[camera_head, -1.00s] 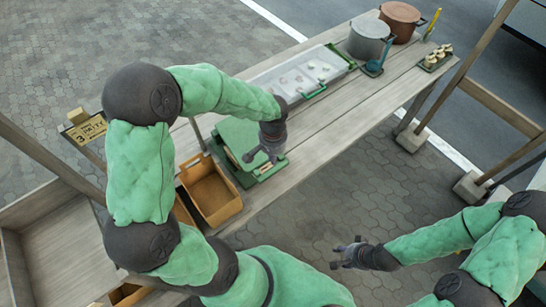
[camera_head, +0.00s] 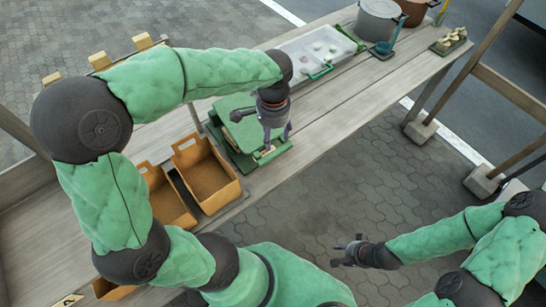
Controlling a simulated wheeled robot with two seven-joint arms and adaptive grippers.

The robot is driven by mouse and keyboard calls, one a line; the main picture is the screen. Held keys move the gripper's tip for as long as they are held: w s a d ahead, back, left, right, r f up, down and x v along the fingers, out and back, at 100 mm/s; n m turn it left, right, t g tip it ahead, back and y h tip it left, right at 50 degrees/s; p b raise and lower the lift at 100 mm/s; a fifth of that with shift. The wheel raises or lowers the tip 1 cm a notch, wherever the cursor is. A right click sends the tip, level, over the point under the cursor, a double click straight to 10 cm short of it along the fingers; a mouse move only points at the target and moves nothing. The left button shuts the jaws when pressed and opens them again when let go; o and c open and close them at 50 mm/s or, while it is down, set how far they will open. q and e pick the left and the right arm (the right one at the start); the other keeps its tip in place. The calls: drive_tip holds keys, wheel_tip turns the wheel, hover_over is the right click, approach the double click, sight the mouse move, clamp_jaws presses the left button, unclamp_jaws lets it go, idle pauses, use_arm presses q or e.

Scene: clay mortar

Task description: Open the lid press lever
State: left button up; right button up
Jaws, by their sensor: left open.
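The green press (camera_head: 230,106) stands on the wooden bench, with its green base (camera_head: 262,157) near the bench's front edge. My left gripper (camera_head: 276,143) is over the press's right part, pointing down with its fingers apart and nothing visible between them. A short dark rod with a rounded end (camera_head: 237,115) sticks out left beside this gripper, above the press; I cannot tell whether it is the lever. My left arm and gripper hide part of the press. My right gripper (camera_head: 346,254) is open and empty, over the paving in front of the bench.
Tan bins (camera_head: 208,178) stand left of the press. A pale tray (camera_head: 315,48) with green handles, a grey pot (camera_head: 378,22), a brown pot (camera_head: 414,10) and a small tray of pale pieces (camera_head: 448,43) are further right. Bare bench top lies right of the press.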

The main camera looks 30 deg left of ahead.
sight(273, 156)
use_arm(q)
wheel_tip(273, 156, down, 11)
drive_tip(key=b, duration=0.4)
drive_tip(key=shift+r, duration=0.2)
clamp_jaws()
